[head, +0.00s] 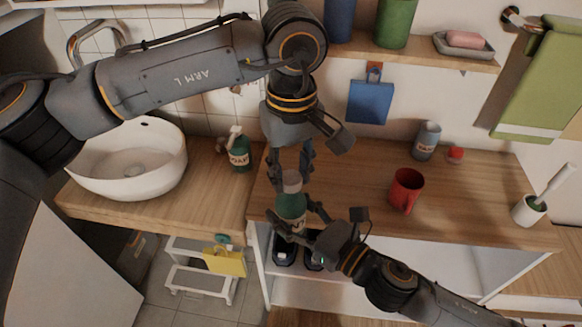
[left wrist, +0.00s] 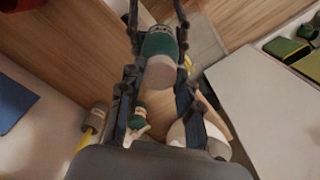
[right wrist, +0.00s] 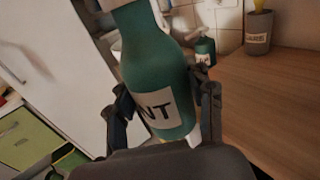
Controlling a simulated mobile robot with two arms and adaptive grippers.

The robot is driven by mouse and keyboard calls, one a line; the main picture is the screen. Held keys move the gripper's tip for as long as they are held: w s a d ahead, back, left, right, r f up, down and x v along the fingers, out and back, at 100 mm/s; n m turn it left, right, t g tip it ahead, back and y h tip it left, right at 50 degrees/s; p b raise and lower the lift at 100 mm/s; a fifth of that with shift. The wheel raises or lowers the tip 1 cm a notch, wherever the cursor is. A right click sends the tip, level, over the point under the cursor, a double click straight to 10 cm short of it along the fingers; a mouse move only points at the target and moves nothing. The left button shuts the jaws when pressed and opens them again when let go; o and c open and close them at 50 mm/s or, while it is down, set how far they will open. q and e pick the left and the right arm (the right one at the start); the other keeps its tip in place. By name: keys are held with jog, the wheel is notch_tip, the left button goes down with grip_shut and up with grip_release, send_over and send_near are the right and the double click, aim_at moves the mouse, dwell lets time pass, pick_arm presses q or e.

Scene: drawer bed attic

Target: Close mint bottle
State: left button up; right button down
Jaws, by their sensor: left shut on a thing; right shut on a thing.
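The mint bottle (head: 291,207) is green with a white label and is held over the front edge of the wooden counter. My right gripper (head: 308,219) is shut around its body; the label reading "NT" shows in the right wrist view (right wrist: 155,65). A pale grey-pink cap (head: 291,182) sits at the top of the bottle, in line with its neck. My left gripper (head: 291,176) comes from above and is shut on the cap. The cap (left wrist: 161,73) also shows between the left fingers in the left wrist view. Whether its thread is fully seated cannot be told.
On the wooden counter (head: 340,190) stand a red mug (head: 404,190), a grey bottle (head: 427,142) and a red cap (head: 455,154). A green soap dispenser (head: 239,153) stands beside the white basin (head: 130,170). A shelf (head: 415,50) hangs above; dark items sit below the bottle.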

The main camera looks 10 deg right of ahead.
pick_arm(q)
jog(key=m, duration=0.4)
jog(key=shift+m, duration=0.3)
jog(key=m, duration=1.1)
jog(key=shift+m, duration=0.3)
jog(key=o, duration=0.7)
